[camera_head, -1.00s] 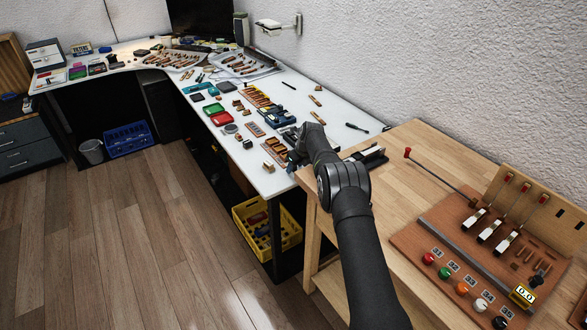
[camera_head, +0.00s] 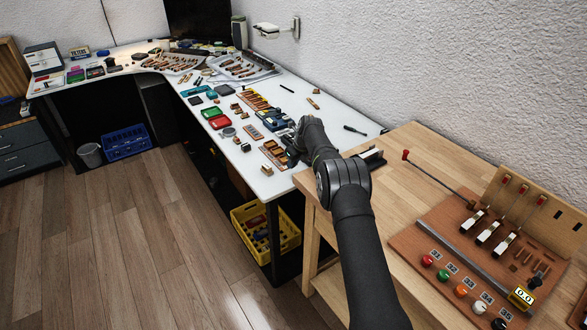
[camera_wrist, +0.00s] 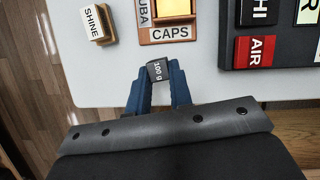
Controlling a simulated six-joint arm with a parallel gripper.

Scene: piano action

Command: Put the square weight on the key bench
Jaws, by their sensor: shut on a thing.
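The square weight (camera_wrist: 157,70), a small dark grey block marked "100 g", is held between the blue fingertips of my gripper (camera_wrist: 157,78) in the wrist view. My gripper is shut on it over the near edge of the white table. In the head view, my gripper (camera_head: 290,157) is at the table's right end, largely hidden by my arm, and the weight cannot be made out. The key bench, which I take to be the brown board (camera_head: 408,243) with white-ended key levers (camera_head: 487,232), lies on the wooden table at the right.
The white table (camera_wrist: 105,75) holds a "SHINE" block (camera_wrist: 97,23), a "CAPS" tray (camera_wrist: 170,34) and a black holder (camera_wrist: 285,58) with an "AIR" tile.

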